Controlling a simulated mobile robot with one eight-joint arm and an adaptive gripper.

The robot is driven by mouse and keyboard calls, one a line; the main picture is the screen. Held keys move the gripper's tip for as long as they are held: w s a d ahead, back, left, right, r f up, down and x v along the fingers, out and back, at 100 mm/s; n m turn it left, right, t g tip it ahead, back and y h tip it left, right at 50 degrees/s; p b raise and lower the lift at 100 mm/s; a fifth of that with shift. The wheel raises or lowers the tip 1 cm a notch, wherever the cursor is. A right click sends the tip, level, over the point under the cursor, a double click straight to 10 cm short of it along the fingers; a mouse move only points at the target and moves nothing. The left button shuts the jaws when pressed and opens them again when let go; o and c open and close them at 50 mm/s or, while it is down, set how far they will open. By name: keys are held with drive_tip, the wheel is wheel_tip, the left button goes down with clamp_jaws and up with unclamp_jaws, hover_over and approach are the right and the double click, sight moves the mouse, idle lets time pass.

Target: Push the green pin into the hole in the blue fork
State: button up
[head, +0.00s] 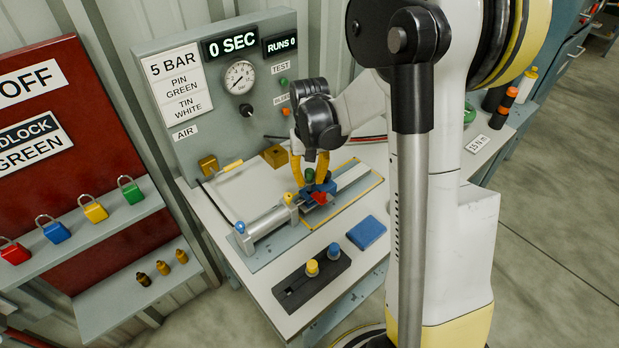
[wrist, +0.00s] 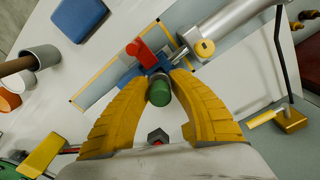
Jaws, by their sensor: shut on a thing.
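My gripper (head: 311,168) has yellow fingers that reach down over the fixture. In the wrist view my gripper (wrist: 158,82) is shut on the green pin (wrist: 159,91), whose round end faces the camera. The green pin (head: 310,175) also shows small between the fingers in the head view. The blue fork (wrist: 151,62) lies just beyond the pin, at the end of the cylinder rod. A red piece (wrist: 142,48) sits against the fork. The fork's hole is hidden, and I cannot tell whether the pin touches or enters it.
The cylinder (head: 268,226) lies left of the fork. A black holder (head: 292,290) with a yellow-topped pin and a blue-topped pin stands in front. A blue pad (head: 367,232) lies to the right. A gauge panel (head: 223,95) rises behind.

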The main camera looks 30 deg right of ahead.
drive_tip(key=shift+f+b, duration=1.2)
drive_tip(key=shift+f, duration=0.25)
drive_tip(key=o, duration=1)
drive_tip(key=shift+o, duration=0.2)
wheel_tip(320, 180, up, 12)
drive_tip(key=shift+r, duration=0.1)
drive_tip(key=s+a+r+n+t, duration=0.1)
drive_tip(key=s+a+t, duration=0.2)
drive_tip(key=s+a, duration=0.2)
drive_tip(key=s+a+r+n+t+b, duration=0.1)
drive_tip(key=s+a+t, duration=0.3)
drive_tip(key=s, duration=0.6)
drive_tip(key=shift+s+a+n, duration=0.4)
drive_tip(key=shift+a+n, duration=0.2)
drive_tip(key=shift+a, duration=0.15)
